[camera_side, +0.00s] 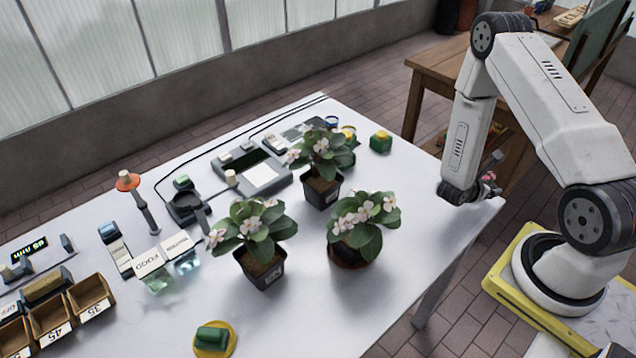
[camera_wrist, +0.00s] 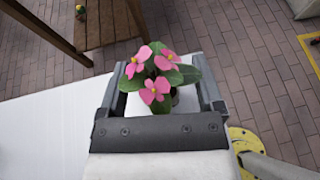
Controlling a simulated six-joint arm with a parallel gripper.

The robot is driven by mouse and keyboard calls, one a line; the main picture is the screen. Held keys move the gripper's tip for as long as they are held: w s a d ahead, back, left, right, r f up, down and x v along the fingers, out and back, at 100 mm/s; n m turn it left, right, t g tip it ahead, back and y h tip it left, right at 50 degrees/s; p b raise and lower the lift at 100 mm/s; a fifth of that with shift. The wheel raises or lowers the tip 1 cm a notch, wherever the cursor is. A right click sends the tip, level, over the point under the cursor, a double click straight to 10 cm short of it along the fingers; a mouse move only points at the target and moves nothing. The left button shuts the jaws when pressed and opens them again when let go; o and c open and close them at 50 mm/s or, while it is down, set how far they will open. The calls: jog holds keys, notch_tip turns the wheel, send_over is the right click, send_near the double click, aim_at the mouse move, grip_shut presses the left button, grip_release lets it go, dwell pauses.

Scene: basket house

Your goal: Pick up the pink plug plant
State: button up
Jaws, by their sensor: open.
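The pink plug plant (camera_wrist: 155,90) has several pink flowers with yellow centres and green leaves. In the wrist view it appears between the two open fingers of my gripper (camera_wrist: 160,75), with a gap on both sides. Its lower part is mostly hidden by leaves and the gripper. In the side view, a bit of pink flower (camera_side: 490,178) shows at my gripper (camera_side: 484,188), by the right corner of the white table; most of the plant is hidden there. I cannot tell how deep it sits between the fingers.
Potted plants with pale flowers stand on the white table (camera_side: 330,300): one at front left (camera_side: 262,240), one at right (camera_side: 360,230), one behind (camera_side: 320,165). A wooden bench (camera_side: 440,68) is behind the arm.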

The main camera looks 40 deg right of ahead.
aim_at(489, 178)
grip_shut()
jog(key=shift+r, duration=0.1)
jog(key=shift+r, duration=4.95)
jog(key=shift+w, duration=0.1)
